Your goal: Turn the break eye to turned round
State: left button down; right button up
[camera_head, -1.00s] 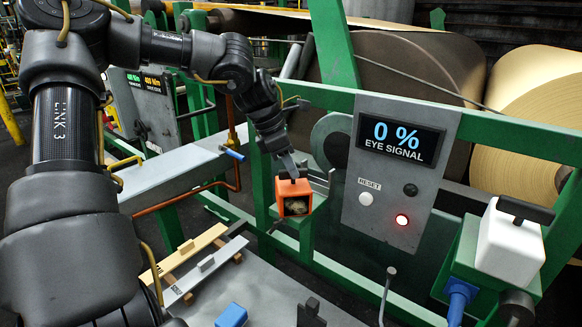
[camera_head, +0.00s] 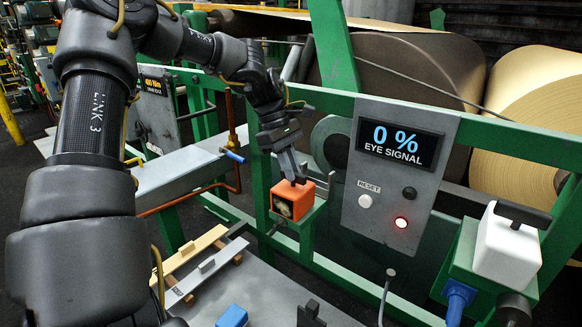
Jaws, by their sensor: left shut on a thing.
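The break eye is an orange box (camera_head: 297,204) with a dark handle on top and a pale, dirty-looking face at its lower left. It sits on a green bracket at the machine frame. My left gripper (camera_head: 293,181) comes down from above and is shut on the box's top handle. The display panel (camera_head: 400,146) to the right reads 0 % EYE SIGNAL, with a red light (camera_head: 401,223) lit below. A white box (camera_head: 510,246) with a black handle stands on a green mount at the far right. My right gripper is not in view.
A grey table (camera_head: 270,290) in front holds a blue block (camera_head: 232,316) and a dark upright part (camera_head: 309,314). A thin metal rod (camera_head: 386,295) stands at its right. Green rails and large rolls lie behind. A blue-handled valve (camera_head: 233,155) is left of the eye.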

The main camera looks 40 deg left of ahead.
pick_arm(q)
jog(key=shift+m, duration=0.3)
jog(key=c, duration=1.4)
grip_release()
jog(key=shift+c, duration=0.2)
jog(key=v, duration=1)
jog(key=shift+r, duration=0.4)
jog(key=shift+w+a, duration=0.15)
jog(key=shift+w, duration=0.05)
